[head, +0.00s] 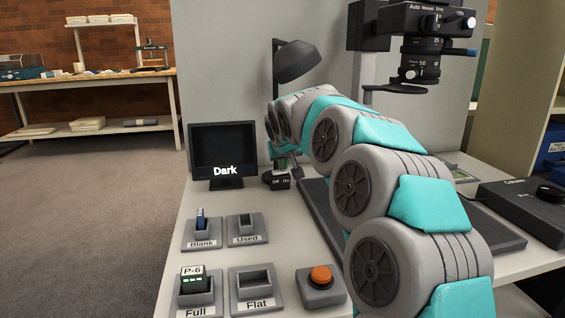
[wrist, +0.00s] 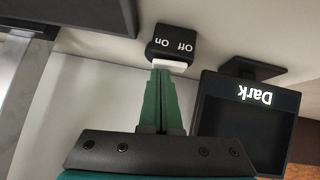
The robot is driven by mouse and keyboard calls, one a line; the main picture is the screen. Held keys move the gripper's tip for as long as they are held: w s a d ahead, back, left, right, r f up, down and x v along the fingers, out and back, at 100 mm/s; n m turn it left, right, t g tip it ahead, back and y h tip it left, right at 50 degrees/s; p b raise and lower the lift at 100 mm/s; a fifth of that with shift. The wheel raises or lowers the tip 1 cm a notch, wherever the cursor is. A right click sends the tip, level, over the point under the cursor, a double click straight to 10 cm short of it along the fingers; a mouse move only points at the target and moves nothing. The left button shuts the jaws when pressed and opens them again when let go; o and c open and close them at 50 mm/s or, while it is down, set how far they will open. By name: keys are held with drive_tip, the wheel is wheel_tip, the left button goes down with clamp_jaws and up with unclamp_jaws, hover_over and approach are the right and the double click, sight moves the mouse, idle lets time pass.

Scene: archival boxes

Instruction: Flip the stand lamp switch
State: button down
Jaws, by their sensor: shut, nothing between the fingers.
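The stand lamp (head: 297,62) has a dark shade on a thin post at the back of the table. Its small black switch box (head: 280,183), marked Off and On, sits below it. In the wrist view the switch box (wrist: 178,42) appears upside down, with a white piece (wrist: 169,64) along its near edge. My gripper (wrist: 162,72) has its green fingers shut and empty, tips pointing at that white piece. I cannot tell whether they touch it. In the head view my gripper (head: 284,165) is small and partly hidden just above the box. The switch's position is unclear.
A monitor (head: 223,160) reading "Dark" stands left of the switch, close to my gripper. Holders labelled Blank (head: 202,236), Used (head: 247,231), Full (head: 199,292) and Flat (head: 255,291), plus an orange button (head: 321,276), lie nearer. A camera column (head: 425,45) stands right.

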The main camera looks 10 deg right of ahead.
drive_tip(key=shift+d+f, duration=0.1)
drive_tip(key=shift+f, duration=0.05)
drive_tip(key=shift+a, duration=0.85)
drive_tip(key=w+a+r+p+v, duration=0.1)
drive_tip(key=w+r+p+v, duration=0.1)
drive_tip(key=v, duration=1.1)
